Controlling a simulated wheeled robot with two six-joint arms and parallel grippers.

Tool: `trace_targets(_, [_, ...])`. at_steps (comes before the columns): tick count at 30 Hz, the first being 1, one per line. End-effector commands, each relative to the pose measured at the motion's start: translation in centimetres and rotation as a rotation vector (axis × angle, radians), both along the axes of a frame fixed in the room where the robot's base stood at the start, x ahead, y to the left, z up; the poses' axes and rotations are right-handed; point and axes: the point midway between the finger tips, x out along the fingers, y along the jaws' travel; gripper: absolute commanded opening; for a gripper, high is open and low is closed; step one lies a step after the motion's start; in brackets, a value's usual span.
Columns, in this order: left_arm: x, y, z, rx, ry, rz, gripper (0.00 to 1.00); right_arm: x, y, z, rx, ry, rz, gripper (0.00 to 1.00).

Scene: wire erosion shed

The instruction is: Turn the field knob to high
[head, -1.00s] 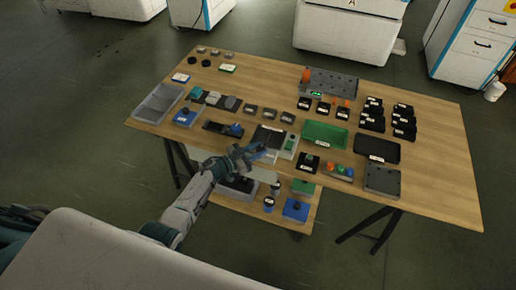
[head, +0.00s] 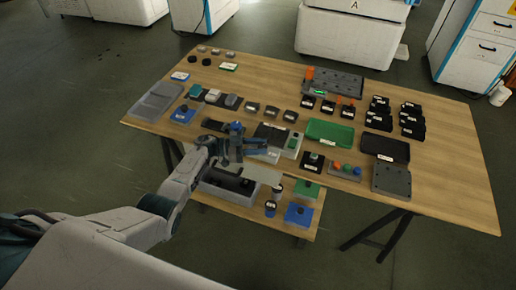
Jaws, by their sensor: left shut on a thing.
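My left gripper (head: 235,143) is over the front edge of the wooden table, left of centre. It is shut at a small blue part (head: 236,127) on a dark tray-like base (head: 214,125); the contact itself is too small to see clearly. No readable label marks the field knob. Knob-like parts show on a black block (head: 312,160) right of centre and on a blue block (head: 183,115) at the left. My right gripper is not in view.
A grey device with a green button (head: 293,143) stands just right of my left gripper. A green tray (head: 330,132), black tray (head: 386,148) and grey tray (head: 155,101) lie on the table. A lower shelf holds a green block (head: 306,190) and a blue block (head: 299,213). The table's right end is clear.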

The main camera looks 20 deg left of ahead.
Motion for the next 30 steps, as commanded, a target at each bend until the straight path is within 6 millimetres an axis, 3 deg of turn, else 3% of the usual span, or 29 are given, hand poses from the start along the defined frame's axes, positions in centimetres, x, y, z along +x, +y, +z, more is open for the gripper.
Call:
trace_targets(9, [0.0,-0.1,-0.1,0.000,0.002,-0.001,0.08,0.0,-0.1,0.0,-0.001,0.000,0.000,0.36])
trace_targets(10, [0.0,-0.1,-0.1,0.000,0.002,-0.001,0.36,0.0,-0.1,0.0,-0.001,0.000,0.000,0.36])
trace_targets(12, [0.0,-0.1,-0.1,0.000,0.002,-0.001,0.50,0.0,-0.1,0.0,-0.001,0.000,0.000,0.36])
trace_targets(23, [-0.2,0.5,-0.2,0.002,0.002,0.001,0.52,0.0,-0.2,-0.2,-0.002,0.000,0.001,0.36])
trace_targets(30, [-1.6,4.3,-0.5,0.004,0.001,0.001,0.52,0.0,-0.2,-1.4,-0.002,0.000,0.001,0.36])
